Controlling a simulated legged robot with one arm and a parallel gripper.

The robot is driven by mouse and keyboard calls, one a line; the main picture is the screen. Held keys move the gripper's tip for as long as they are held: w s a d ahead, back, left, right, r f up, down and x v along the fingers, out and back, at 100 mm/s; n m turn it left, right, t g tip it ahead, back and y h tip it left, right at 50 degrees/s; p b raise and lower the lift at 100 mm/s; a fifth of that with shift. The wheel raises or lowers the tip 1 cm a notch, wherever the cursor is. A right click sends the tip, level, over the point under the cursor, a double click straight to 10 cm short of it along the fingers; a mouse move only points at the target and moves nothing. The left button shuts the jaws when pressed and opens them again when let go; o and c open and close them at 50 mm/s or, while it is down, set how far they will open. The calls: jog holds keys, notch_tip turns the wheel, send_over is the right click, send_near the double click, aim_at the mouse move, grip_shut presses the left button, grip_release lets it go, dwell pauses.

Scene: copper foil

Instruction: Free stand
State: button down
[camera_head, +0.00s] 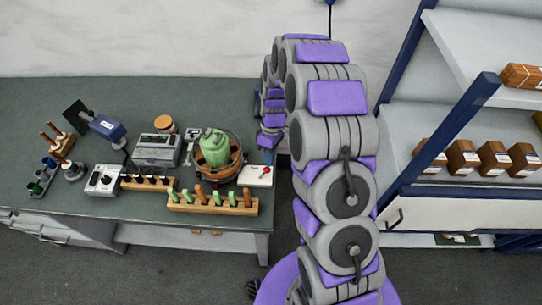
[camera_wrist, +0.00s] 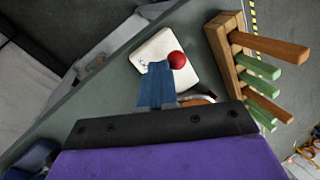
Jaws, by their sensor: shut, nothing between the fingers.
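My gripper (camera_head: 268,158) hangs over the right end of the green workbench, with its blue fingers together and empty. In the wrist view the blue fingers (camera_wrist: 155,85) point at a white plate (camera_wrist: 163,58) with a red ball (camera_wrist: 177,60). They overlap the plate's edge in that picture; I cannot tell if they touch it. The plate also shows in the head view (camera_head: 257,180). No single thing is clearly the stand. A wooden rack (camera_head: 212,208) with green and orange handles stands at the bench's front edge and also shows in the wrist view (camera_wrist: 222,55).
A bowl (camera_head: 233,168) with a green object stands left of my gripper. A grey box (camera_head: 157,150), a white control box (camera_head: 104,181), a second rack (camera_head: 147,184) and a blue device (camera_head: 107,127) stand farther left. Shelves (camera_head: 430,190) with wooden boxes stand right. The bench's back is clear.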

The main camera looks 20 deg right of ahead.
jog(key=shift+w+a+r+g+h+p, duration=0.15)
jog(key=shift+a+g+h+p, duration=0.05)
jog(key=shift+a+h+p, duration=0.25)
jog(key=shift+w+a+r+g+h+p, duration=0.15)
jog(key=shift+a+g+h+p, duration=0.05)
jog(key=shift+a+h+p, duration=0.2)
jog(key=shift+w+a+m+g+h+p, duration=0.2)
jog(key=shift+a+m+g+h+p, duration=0.25)
jog(key=shift+a+h, duration=0.6)
jog(key=shift+w+a+f+p, duration=0.15)
jog(key=shift+w+a+p, duration=0.05)
jog(key=shift+a+p, duration=0.3)
jog(key=shift+h, duration=0.3)
jog(key=shift+r+p, duration=0.3)
jog(key=shift+r, duration=0.55)
jog(key=shift+w, duration=0.1)
